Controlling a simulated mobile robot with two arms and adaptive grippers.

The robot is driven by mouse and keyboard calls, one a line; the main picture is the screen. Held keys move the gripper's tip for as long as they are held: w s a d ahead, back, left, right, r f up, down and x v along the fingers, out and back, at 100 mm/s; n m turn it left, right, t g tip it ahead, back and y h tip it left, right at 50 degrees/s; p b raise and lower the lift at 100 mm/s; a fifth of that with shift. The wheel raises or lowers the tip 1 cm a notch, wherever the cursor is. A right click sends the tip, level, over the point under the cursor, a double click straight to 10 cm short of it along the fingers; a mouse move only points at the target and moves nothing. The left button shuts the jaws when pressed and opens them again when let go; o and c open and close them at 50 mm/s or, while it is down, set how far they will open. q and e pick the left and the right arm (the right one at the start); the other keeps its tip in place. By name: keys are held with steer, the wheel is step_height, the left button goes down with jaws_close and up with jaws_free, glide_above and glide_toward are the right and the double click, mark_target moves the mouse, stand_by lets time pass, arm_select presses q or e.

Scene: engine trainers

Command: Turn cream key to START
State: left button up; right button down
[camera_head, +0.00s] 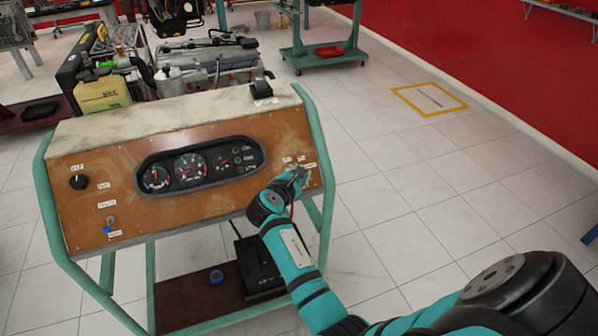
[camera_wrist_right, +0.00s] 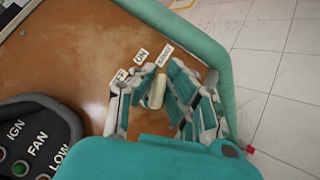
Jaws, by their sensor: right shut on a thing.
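The cream key (camera_wrist_right: 157,92) is on the right side of the brown control panel (camera_head: 110,165). In the right wrist view it stands between the fingers of my right gripper (camera_wrist_right: 157,96), which is shut on it. The key's far end points toward the rightmost of the labels around it (camera_wrist_right: 165,56), whose text is hard to read. The ON label (camera_wrist_right: 141,55) and OFF label (camera_wrist_right: 121,75) are to its left. In the head view my right gripper (camera_head: 298,176) covers the key. My left gripper is not in view.
The gauge cluster (camera_head: 200,165) is left of the key. A green tube frame (camera_head: 318,140) runs close along the panel's right edge. A black knob (camera_head: 78,182) and a blue-tipped switch (camera_head: 110,225) are on the panel's left. Open tiled floor lies to the right.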

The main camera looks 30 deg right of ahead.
stand_by(0.5)
steer(key=c, duration=1.4)
jaws_free()
steer(key=shift+d, duration=0.1)
step_height(320, 180, up, 10)
steer(key=shift+r, duration=0.1)
